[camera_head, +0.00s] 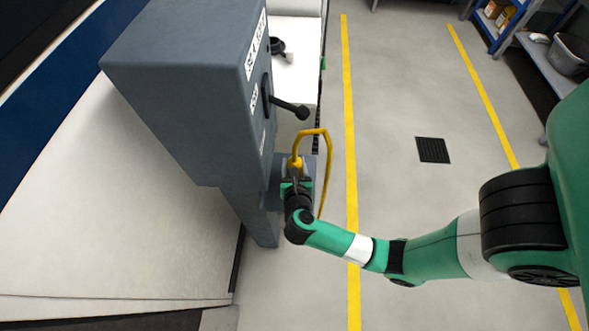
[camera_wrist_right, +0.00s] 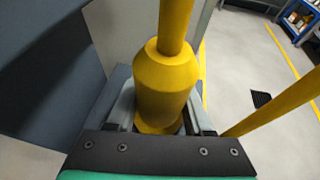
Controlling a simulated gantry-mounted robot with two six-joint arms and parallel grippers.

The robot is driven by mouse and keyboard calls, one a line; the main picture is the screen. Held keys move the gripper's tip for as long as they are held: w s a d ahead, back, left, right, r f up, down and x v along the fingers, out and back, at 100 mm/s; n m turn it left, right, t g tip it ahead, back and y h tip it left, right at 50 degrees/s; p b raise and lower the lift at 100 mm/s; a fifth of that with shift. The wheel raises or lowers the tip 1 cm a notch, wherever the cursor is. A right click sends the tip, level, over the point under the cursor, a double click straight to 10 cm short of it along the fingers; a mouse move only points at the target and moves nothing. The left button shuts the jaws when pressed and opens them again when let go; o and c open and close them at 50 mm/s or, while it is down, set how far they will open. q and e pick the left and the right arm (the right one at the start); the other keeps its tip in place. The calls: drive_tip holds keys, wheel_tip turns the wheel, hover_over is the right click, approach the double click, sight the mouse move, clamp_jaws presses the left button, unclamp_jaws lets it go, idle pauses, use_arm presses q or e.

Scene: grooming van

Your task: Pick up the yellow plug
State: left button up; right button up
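The yellow plug (camera_head: 295,164) is upright beside the grey cabinet post, its yellow cable (camera_head: 325,145) looping up and then down on the right. In the right wrist view the plug (camera_wrist_right: 165,85) fills the middle, with the cable rising from its top. My right gripper (camera_head: 293,182) is at the plug's lower part. In the wrist view its fingers (camera_wrist_right: 160,115) lie close against both sides of the plug and look shut on it. The plug's bottom end is hidden by the gripper. My left gripper is not in view.
The grey cabinet (camera_head: 190,80) stands directly left of the gripper, with a black lever handle (camera_head: 290,108) sticking out above the plug. A blue shelf (camera_head: 495,22) stands at the far right. The floor right of the cabinet is open, with yellow lines and a dark grate (camera_head: 433,150).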

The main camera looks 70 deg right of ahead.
clamp_jaws()
wheel_tip(320, 180, up, 4)
drive_tip(key=shift+a+p, duration=0.1)
drive_tip(key=shift+p, duration=1.1)
drive_tip(key=a+r+p, duration=0.1)
drive_tip(key=r, duration=0.1)
drive_tip(key=s+a+r, duration=0.1)
drive_tip(key=a, duration=0.1)
drive_tip(key=a+r+p, duration=0.1)
drive_tip(key=r, duration=0.1)
drive_tip(key=shift+s+a+r+p, duration=0.25)
drive_tip(key=shift+a+r+p, duration=0.05)
drive_tip(key=shift+a+r, duration=0.05)
approach(293, 163)
wheel_tip(293, 163, up, 2)
drive_tip(key=a, duration=0.1)
drive_tip(key=shift+s+a+p, duration=0.1)
drive_tip(key=shift+p, duration=0.2)
